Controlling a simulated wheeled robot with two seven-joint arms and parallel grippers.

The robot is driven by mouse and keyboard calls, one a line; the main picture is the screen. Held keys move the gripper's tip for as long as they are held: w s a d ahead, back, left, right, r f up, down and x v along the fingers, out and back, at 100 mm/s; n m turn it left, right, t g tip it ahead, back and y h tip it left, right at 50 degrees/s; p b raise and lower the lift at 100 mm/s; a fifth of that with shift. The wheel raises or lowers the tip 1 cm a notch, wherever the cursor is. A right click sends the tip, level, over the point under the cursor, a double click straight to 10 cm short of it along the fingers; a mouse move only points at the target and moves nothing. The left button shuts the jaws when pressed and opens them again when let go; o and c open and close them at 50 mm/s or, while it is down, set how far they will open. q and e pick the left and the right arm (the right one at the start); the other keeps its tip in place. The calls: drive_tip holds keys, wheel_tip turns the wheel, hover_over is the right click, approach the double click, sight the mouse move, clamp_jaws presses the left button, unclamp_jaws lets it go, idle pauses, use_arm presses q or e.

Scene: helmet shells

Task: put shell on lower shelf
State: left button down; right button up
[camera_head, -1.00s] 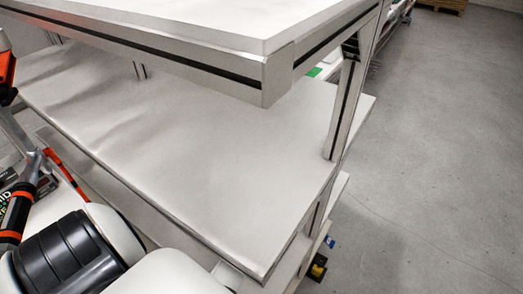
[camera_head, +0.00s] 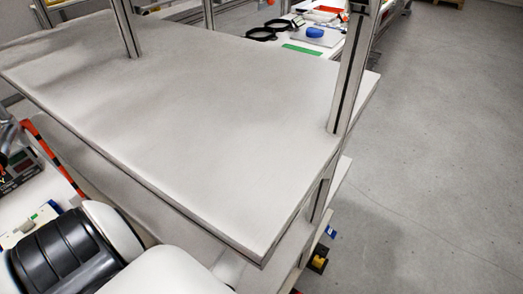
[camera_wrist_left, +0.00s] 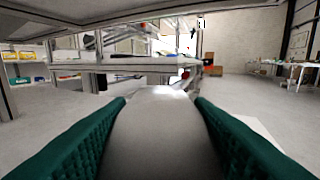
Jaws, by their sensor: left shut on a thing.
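In the left wrist view, my left gripper (camera_wrist_left: 155,130) has two green ribbed fingers, shut on a smooth pale grey shell (camera_wrist_left: 155,140) that lies between them. Only part of the shell shows. In the head view, the wide pale shelf board (camera_head: 200,130) between metal posts is bare. The edge of another board (camera_head: 342,172) shows beneath it at the right. Neither the left gripper nor the shell shows in the head view. My right gripper is in neither view.
A metal post (camera_head: 348,75) stands at the board's right corner, another post (camera_head: 127,28) at the back. Behind is a table with black rings (camera_head: 262,33), a green strip (camera_head: 302,50) and a blue item (camera_head: 314,32). Grey floor (camera_head: 440,150) at the right is clear.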

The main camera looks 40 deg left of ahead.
use_arm(q)
drive_tip(key=c, duration=0.7)
unclamp_jaws()
drive_tip(key=shift+f, duration=0.1)
drive_tip(key=shift+s+d+p, duration=0.15)
drive_tip(key=shift+s+p, duration=0.05)
drive_tip(key=shift+p, duration=0.1)
drive_tip(key=shift+p+v, duration=1.85)
drive_tip(key=shift+v, duration=3.9)
